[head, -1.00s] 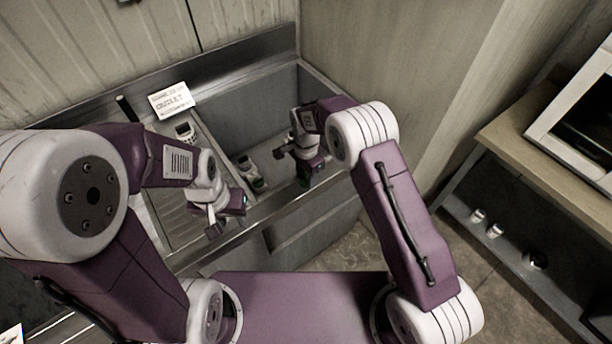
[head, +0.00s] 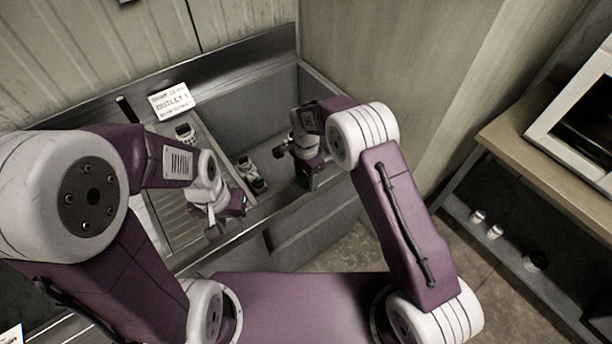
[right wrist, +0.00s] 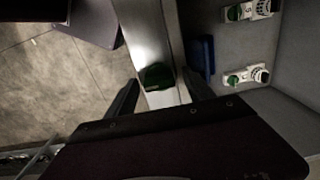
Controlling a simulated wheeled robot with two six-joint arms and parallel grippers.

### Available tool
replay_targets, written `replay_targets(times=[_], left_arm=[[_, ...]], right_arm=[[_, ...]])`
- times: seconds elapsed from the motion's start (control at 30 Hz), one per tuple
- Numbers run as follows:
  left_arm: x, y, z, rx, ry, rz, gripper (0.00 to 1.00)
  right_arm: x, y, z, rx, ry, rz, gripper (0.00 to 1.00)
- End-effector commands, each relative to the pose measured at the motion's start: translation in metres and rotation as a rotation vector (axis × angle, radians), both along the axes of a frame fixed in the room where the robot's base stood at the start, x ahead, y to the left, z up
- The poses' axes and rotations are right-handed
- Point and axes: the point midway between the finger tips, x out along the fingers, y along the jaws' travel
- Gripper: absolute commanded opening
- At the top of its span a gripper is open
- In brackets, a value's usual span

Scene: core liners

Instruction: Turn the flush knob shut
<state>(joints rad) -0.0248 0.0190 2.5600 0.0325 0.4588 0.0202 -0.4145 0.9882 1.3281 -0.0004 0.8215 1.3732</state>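In the right wrist view a green knob (right wrist: 157,77) sits on the pale metal rim strip of the basin. I take it for the flush knob; its pointing direction is hard to read. My right gripper's two dark fingers (right wrist: 160,92) are spread apart, one on either side of the knob, with no clear contact.
White fittings with green parts (right wrist: 247,75) lie in the grey basin, near a blue piece (right wrist: 205,55). A lettered sign (head: 171,100) stands at the back edge. A wooden-topped shelf unit (head: 540,150) is at right. The basin's back part is clear.

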Motion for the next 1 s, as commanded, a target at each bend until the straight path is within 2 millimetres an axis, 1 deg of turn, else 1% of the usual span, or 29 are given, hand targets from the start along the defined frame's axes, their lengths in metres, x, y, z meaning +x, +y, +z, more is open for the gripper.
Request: replay_targets(times=[0.07,0.17,0.4,0.53,0.67,1.0], left_arm=[[0.000,0.000,-0.001,0.000,0.000,0.000,0.36],[0.000,0.000,-0.004,0.000,0.000,0.000,0.36],[0.000,0.000,-0.013,0.000,0.000,0.000,0.36],[0.000,0.000,-0.014,0.000,0.000,0.000,0.36],[0.000,0.000,-0.014,0.000,0.000,0.000,0.36],[0.000,0.000,-0.014,0.000,0.000,0.000,0.36]], right_arm=[[0.000,0.000,0.001,-0.001,0.001,0.000,0.62],[0.001,0.000,0.011,0.001,-0.002,0.001,0.62],[0.000,0.000,0.064,0.001,-0.004,0.000,0.62],[0.000,0.000,0.083,0.001,-0.002,0.000,0.62],[0.000,0.000,0.090,0.000,0.000,0.000,0.62],[0.000,0.000,0.091,0.000,0.000,0.000,0.62]])
